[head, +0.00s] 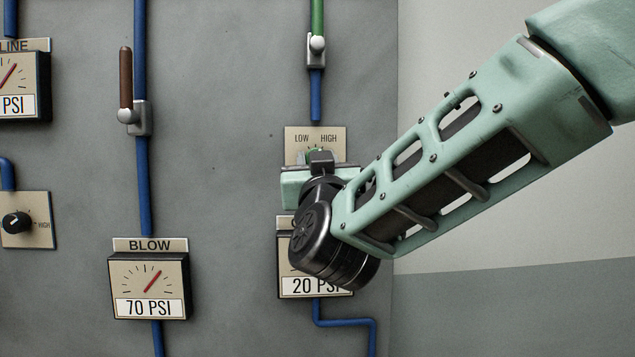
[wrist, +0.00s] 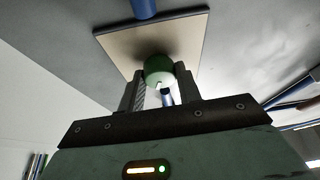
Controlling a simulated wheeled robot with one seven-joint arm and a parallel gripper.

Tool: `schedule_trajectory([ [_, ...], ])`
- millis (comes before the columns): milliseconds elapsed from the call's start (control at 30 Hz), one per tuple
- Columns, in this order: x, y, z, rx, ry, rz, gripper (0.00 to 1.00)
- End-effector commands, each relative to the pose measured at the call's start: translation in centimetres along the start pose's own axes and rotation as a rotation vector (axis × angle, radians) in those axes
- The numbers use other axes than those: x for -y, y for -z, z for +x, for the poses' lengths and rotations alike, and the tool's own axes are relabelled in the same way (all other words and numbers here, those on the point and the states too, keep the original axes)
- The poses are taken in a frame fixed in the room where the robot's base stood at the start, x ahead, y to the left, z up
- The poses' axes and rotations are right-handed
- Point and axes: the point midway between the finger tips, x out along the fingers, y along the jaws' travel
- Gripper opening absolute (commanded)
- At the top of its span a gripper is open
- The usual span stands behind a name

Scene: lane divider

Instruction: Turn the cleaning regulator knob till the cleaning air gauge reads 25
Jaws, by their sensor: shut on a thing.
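The regulator knob is green (wrist: 158,69) and sits between the two fingers of my gripper (wrist: 160,84) in the wrist view. My gripper is shut on this knob. In the head view, my gripper (head: 318,160) covers most of the knob, and only a sliver of green shows below the LOW and HIGH marks on its beige plate (head: 300,133). Just below is the gauge (head: 302,287), reading 20 PSI. My wrist hides its dial and most of its label, of which only a first letter C shows.
A BLOW gauge (head: 149,280) reading 70 PSI is at the lower left. A brown-handled valve (head: 127,85) and a green-handled valve (head: 317,43) sit on blue pipes above. A black knob (head: 17,223) is at the far left. Bare grey panel lies between the pipes.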

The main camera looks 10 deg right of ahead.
Motion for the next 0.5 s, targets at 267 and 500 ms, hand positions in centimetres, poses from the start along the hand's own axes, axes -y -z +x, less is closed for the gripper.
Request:
schedule_trajectory([
  [267,0.03,-0.18,-0.06,0.003,-0.020,0.049,0.11],
  [500,0.03,-0.11,-0.02,0.003,-0.022,0.053,0.11],
])
